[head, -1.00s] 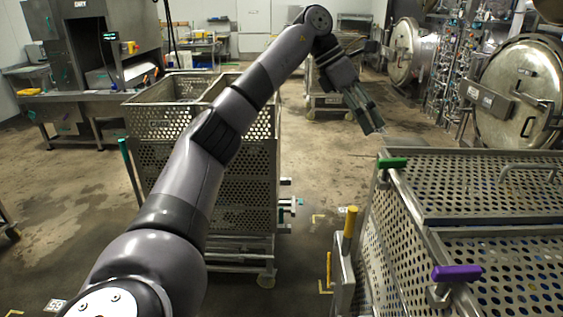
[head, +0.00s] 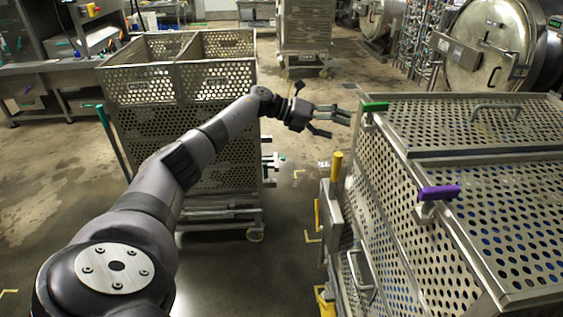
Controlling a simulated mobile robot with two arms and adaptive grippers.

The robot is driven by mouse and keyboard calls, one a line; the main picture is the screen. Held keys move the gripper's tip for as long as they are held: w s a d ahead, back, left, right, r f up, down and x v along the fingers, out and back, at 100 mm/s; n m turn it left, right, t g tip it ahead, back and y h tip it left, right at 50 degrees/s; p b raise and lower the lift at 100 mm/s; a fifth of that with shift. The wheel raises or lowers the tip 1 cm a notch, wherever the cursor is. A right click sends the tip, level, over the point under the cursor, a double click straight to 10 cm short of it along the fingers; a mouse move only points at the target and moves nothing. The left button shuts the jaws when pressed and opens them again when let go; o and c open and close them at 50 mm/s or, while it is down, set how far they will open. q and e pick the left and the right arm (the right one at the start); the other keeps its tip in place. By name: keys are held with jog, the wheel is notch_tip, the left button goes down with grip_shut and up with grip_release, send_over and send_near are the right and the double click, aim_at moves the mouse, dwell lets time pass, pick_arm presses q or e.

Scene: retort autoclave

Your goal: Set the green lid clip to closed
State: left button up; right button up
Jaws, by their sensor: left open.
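The green lid clip (head: 375,107) sits at the far left corner of the perforated lid (head: 455,130) on the right-hand basket. Its green bar lies roughly level across the lid's edge. My left gripper (head: 336,119) is open and empty, just left of the clip, with its fingers pointing right toward it. A small gap seems to remain between fingertips and clip, though the depth is hard to judge. My right gripper is out of view.
A purple clip (head: 438,192) sits nearer on the same lid edge. A yellow-topped handle (head: 336,166) stands at the basket's left side. An open perforated basket cart (head: 178,95) stands left behind my arm. Round autoclave doors (head: 490,45) are at the back right.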

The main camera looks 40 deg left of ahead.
pick_arm(q)
jog(key=s+a+f+n+t+y, duration=0.2)
jog(key=a+f+n, duration=0.4)
jog(key=f, duration=0.3)
jog(key=s+a+f+n+t+y, duration=0.2)
jog(key=a+f+n+y, duration=0.3)
jog(key=a+f, duration=0.4)
jog(key=shift+s+f+n, duration=0.6)
jog(key=shift+n, duration=0.1)
jog(key=shift+c, duration=0.2)
